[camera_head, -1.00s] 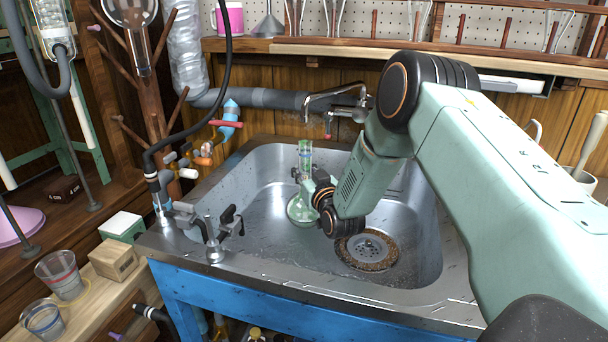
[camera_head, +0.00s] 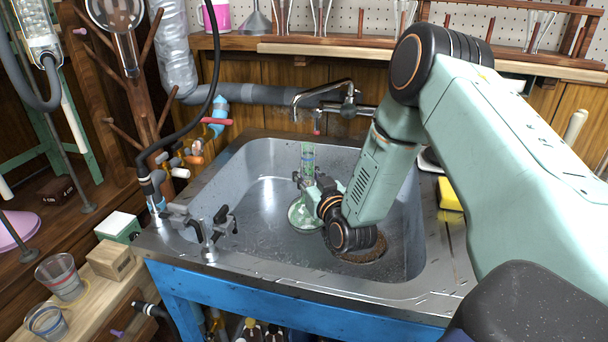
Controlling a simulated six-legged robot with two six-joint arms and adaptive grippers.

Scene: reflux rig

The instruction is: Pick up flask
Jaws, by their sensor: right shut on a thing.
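The flask (camera_head: 304,217) is a clear round-bottomed vessel with a greenish tint and a tall neck (camera_head: 308,158). It is upright in or just above the metal sink basin; I cannot tell whether it touches the bottom. My right gripper (camera_head: 308,187) is shut on the flask around its neck, above the round body. My wrist hides part of the flask's right side. My left gripper is not in view.
The metal sink (camera_head: 262,185) has a raised rim and a faucet (camera_head: 325,92) behind it. Clamps (camera_head: 208,235) stand on its front left rim. Beakers (camera_head: 60,277) and a wooden block (camera_head: 110,260) are at the lower left. A yellow sponge (camera_head: 449,194) lies at right.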

